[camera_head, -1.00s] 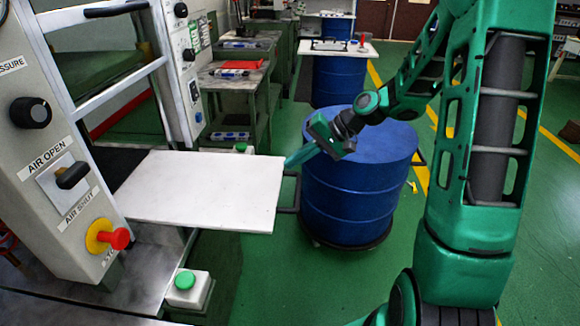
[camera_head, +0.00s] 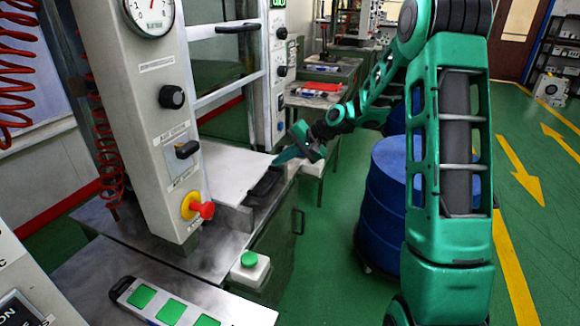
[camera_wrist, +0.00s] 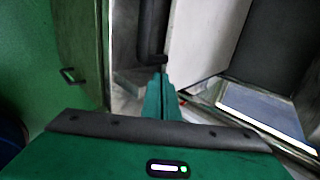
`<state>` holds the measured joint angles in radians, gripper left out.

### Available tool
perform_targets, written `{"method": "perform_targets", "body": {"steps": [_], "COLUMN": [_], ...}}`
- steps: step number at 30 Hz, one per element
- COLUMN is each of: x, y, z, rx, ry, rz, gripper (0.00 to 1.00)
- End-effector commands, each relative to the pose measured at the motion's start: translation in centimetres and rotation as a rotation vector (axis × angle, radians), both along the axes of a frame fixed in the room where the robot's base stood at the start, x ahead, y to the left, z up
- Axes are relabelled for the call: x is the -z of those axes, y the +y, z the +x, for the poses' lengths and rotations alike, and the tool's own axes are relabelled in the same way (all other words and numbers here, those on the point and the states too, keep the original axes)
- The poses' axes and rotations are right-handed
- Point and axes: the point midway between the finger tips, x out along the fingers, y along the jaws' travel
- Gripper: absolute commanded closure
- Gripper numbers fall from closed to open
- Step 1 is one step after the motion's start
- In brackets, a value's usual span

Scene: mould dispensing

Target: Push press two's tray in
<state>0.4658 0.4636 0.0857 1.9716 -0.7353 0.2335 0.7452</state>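The tray (camera_head: 228,168) is a flat white plate lying between the press's side panels, its front edge close to the front of the press. A dark handle (camera_head: 264,187) is on its front. My gripper (camera_head: 286,156) is at the tray's front edge, beside the handle. In the wrist view my gripper's fingers (camera_wrist: 161,84) are together with nothing seen between them. Their tips are close to the black handle (camera_wrist: 153,35) and the white tray (camera_wrist: 200,40); whether they touch is unclear.
The press panel (camera_head: 150,120) has a gauge, knobs and a red stop button (camera_head: 200,210). A green push button (camera_head: 249,260) sits on a box at the front. A blue drum (camera_head: 382,200) stands right of the press. Green floor lies open at the right.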

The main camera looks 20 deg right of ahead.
Motion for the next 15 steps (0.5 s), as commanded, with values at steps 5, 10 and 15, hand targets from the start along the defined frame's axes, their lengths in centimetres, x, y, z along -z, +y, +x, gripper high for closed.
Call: {"method": "perform_targets", "body": {"steps": [5,10,15], "x": [0.1,0.0,-0.1], "y": [1.3,1.8,2.0], "z": [1.6,2.2,2.4], "rx": [0.004,0.006,0.004], "ry": [0.0,0.0,-0.004], "rz": [-0.001,0.0,0.002], "gripper": [1.0,1.0,1.0]}}
